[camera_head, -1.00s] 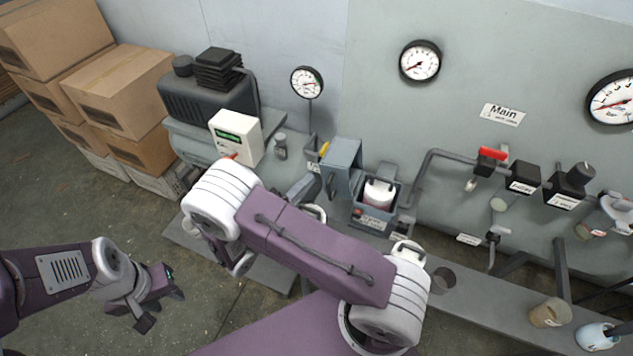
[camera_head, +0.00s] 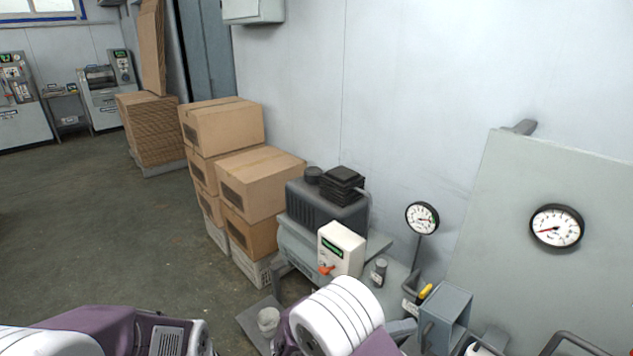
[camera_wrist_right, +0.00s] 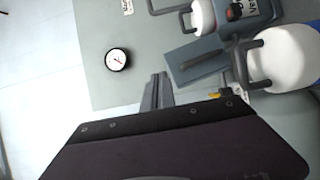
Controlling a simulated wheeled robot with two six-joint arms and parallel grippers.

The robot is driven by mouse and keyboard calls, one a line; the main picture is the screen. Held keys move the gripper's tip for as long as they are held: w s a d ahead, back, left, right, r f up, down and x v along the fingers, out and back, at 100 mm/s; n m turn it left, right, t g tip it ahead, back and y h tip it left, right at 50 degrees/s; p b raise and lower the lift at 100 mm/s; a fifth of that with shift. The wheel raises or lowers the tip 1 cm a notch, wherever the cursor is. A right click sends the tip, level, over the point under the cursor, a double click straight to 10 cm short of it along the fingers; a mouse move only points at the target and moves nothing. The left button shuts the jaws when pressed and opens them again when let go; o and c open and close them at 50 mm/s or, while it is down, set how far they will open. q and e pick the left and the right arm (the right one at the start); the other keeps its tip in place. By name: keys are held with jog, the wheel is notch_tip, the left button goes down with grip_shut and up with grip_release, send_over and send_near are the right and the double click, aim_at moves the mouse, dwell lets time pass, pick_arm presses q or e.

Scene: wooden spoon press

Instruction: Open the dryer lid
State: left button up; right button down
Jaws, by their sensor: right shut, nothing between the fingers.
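A blue-grey metal box (camera_head: 446,312) stands at the lower right of the head view, with a bar handle on its left side. I cannot tell for sure that this is the dryer. In the right wrist view a flat grey panel with a dark bar handle (camera_wrist_right: 201,62) shows beside a blue-grey housing (camera_wrist_right: 252,18); it may be the lid. My right gripper (camera_wrist_right: 157,91) is shut and empty in the right wrist view, with its tips to the left of that panel and apparently apart from it. My left gripper is out of view; only its arm shows.
A white control box (camera_head: 341,249) with an orange knob and a black-topped machine (camera_head: 325,204) stand left of the blue-grey box. Cardboard boxes (camera_head: 225,127) are stacked farther left. A gauge (camera_head: 422,218) stands behind. The floor at left is open.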

jog(key=s+d+r+m+g+y, duration=0.1)
jog(key=s+d+r+m+g, duration=0.3)
jog(key=d, duration=0.3)
jog(key=s+d+f+m+g+y, duration=0.3)
jog(key=s+f+g+y, duration=0.2)
jog(key=s+y, duration=0.35)
jog(key=w+a+f+n+t+y, duration=0.3)
jog(key=a+f+t+y, duration=0.3)
jog(key=a, duration=0.5)
jog(key=shift+w+a+f+n+y, duration=0.15)
jog(key=shift+a+f+n+y, duration=0.3)
jog(key=shift+y, duration=0.5)
jog(key=c, duration=1.5)
grip_release()
jog(key=shift+d, duration=0.15)
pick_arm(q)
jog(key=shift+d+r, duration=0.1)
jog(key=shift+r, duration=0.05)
pick_arm(e)
jog(key=shift+s, duration=0.2)
